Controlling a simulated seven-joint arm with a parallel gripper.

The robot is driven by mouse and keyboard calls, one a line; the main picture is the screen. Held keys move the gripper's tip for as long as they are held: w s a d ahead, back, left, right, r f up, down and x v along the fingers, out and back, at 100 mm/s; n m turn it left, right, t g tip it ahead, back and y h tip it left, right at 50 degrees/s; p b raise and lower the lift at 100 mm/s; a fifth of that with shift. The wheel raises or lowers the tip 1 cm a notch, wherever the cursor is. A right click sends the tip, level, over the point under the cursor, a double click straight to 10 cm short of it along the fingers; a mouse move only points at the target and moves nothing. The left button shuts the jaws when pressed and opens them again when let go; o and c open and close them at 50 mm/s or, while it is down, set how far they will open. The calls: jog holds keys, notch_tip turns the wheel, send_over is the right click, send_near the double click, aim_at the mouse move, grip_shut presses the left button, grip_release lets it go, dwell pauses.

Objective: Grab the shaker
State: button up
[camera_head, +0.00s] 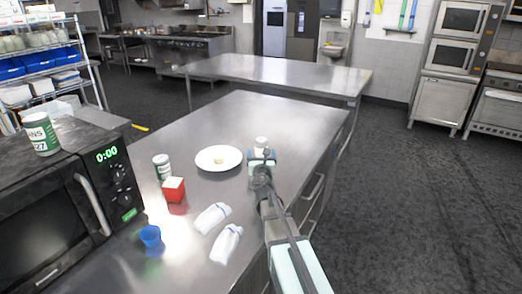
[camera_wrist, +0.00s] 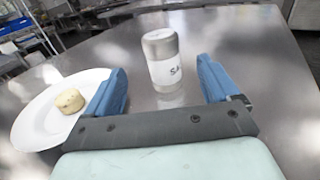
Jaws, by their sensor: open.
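The shaker (camera_wrist: 163,62) is a small upright cylinder with a silvery cap and a white label with dark letters. It stands on the steel counter in the wrist view, ahead of my gripper and between the lines of its two fingers. My gripper (camera_wrist: 162,88) is open and empty, with its blue fingers on either side of the gap short of the shaker. In the head view the shaker's pale top (camera_head: 261,142) shows just beyond my gripper (camera_head: 262,156), which hides its lower part.
A white plate (camera_head: 205,164) with a small pale food piece (camera_wrist: 70,101) lies left of my gripper, close to the left finger. The counter's right edge is near.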

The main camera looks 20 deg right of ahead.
aim_at(261, 142)
jog(key=x, duration=1.1)
jog(key=shift+w+d, duration=0.1)
jog(key=shift+d, duration=0.05)
jog(key=c, duration=1.2)
